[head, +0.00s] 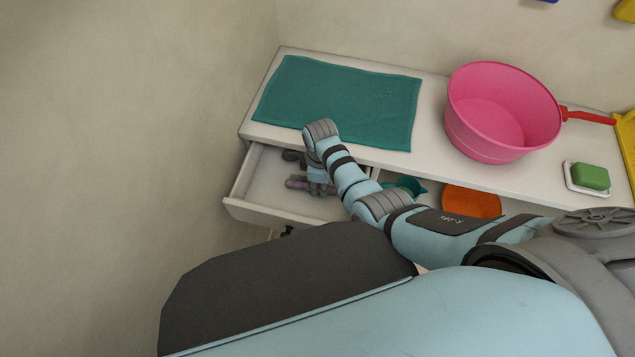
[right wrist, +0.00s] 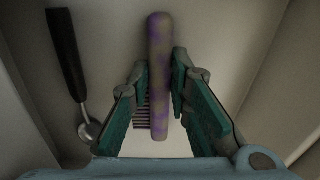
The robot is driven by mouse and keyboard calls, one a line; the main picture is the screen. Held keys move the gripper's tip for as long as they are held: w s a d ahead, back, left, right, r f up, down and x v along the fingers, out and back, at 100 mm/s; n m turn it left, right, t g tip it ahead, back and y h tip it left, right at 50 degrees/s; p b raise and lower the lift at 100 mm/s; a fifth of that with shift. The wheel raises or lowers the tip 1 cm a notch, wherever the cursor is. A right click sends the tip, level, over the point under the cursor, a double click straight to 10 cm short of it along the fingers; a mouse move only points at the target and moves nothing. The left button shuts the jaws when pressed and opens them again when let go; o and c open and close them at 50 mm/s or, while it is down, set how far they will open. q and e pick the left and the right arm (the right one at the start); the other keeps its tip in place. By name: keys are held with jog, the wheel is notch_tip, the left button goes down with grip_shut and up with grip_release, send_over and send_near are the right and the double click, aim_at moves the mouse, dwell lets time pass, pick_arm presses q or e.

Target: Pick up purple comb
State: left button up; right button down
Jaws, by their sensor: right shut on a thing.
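The purple comb (right wrist: 158,45), mottled grey and purple, stands lengthwise between the fingers of my right gripper (right wrist: 158,92) in the right wrist view. Its dark teeth show on the left side, partly behind the left finger. The gripper is shut on the comb. In the head view the comb (head: 296,183) shows low in the open drawer (head: 255,208), with its right part hidden by my right gripper (head: 318,187). I cannot tell whether the comb touches the drawer floor. My left gripper is not in view.
A black-handled metal tool (right wrist: 66,55) lies left of the comb in the drawer. Drawer walls are close around the gripper. Above, the counter holds a teal towel (head: 340,100), a pink basin (head: 500,115) and green soap (head: 590,177). Right of the drawer sits an orange bowl (head: 470,202).

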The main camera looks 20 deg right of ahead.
notch_tip(320, 180, up, 20)
jog(key=p, duration=0.7)
jog(key=shift+w, duration=0.1)
